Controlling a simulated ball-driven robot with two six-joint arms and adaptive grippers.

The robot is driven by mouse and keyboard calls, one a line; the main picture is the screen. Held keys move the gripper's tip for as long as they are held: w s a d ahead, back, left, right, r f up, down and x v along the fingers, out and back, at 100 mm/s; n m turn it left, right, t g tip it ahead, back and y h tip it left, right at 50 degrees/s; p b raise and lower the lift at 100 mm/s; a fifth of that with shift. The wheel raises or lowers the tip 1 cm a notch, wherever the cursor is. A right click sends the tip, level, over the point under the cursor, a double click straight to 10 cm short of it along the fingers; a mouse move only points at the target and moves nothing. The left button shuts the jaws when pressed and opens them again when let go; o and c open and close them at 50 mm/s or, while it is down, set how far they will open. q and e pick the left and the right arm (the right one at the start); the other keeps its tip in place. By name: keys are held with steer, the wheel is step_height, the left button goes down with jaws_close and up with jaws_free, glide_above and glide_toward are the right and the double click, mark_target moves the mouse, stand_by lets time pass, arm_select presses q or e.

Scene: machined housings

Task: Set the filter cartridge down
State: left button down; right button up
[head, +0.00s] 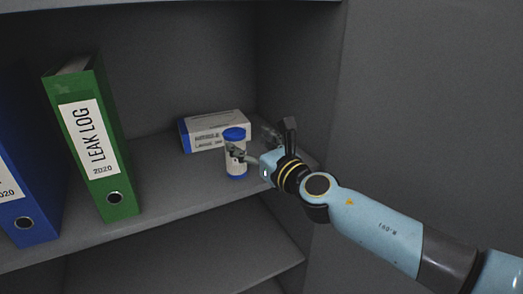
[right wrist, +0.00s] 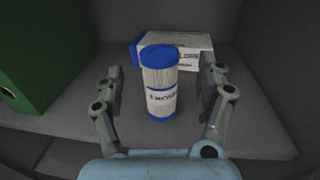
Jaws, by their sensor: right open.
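The filter cartridge (head: 236,164) is a white pleated cylinder with blue end caps and a printed label. It stands upright on the grey shelf (head: 180,200) in the head view. In the right wrist view the cartridge (right wrist: 160,85) stands between the spread fingers of my right gripper (right wrist: 163,100), with a gap on each side. My right gripper (head: 252,156) is open and reaches in from the right, one finger crossing in front of the cartridge in the head view. My left gripper is not in view.
A white and blue box (head: 205,132) lies just behind the cartridge. A green binder labelled LEAK LOG (head: 95,145) and a blue binder (head: 22,190) stand to the left. The cabinet's side wall (head: 295,80) is close on the right. Shelf is clear between green binder and cartridge.

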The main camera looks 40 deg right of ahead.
steer(key=s, duration=0.5)
steer(key=s+d+f+m+g, duration=0.1)
steer(key=s+f+m+g, duration=0.35)
steer(key=f, duration=0.75)
steer(key=s+d+f+m+g+h, duration=0.1)
steer(key=s+f+m+g, duration=0.1)
steer(key=s+f+m, duration=0.75)
steer(key=s+d+f+m+g, duration=0.1)
steer(key=s+f+m+g, duration=0.3)
steer(key=f, duration=0.9)
steer(key=s+a+f+m+g, duration=0.2)
steer(key=s+f+m, duration=0.2)
steer(key=s, duration=0.4)
steer(key=s+a+f+m+g+y, duration=0.1)
steer(key=s+a+f+m+g, duration=0.1)
steer(key=s+f+m, duration=0.3)
steer(key=s+a+f+m+g+y, duration=0.1)
steer(key=s+f+m, duration=0.4)
steer(key=s, duration=0.6)
steer(key=a+m+g, duration=0.1)
steer(key=a+m, duration=0.1)
steer(key=shift+s+a+m+b, duration=0.25)
steer(key=shift+s+m+b, duration=0.05)
steer(key=shift+s+b, duration=0.05)
